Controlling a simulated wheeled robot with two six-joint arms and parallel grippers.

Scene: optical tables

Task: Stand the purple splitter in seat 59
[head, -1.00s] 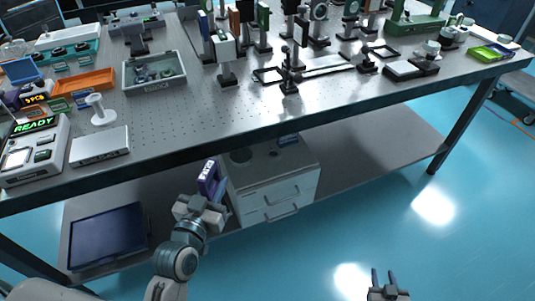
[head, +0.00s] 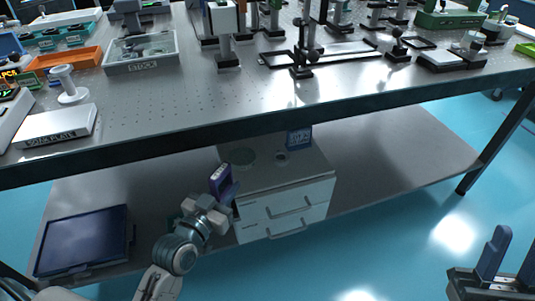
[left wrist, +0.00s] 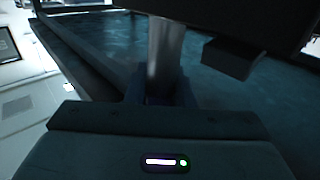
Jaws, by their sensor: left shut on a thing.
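The purple splitter (head: 219,179) is held upright or slightly tilted in my left gripper (head: 218,197), in front of the white drawer cabinet under the table. In the left wrist view a grey post (left wrist: 165,50) stands between the fingers of my left gripper (left wrist: 162,92), with a dark body above it. My right gripper (head: 514,243) is open and empty at the lower right. On the cabinet top are round marks and a small blue plate (head: 299,138); I cannot read its number, and I cannot tell which place is seat 59.
The optical table's (head: 330,105) front edge overhangs the white cabinet (head: 285,195). A dark flat panel (head: 85,240) lies on the lower shelf (head: 400,150) at left. Mounted optics, a grey bin (head: 140,65) and a white plate box (head: 57,126) stand on the tabletop.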

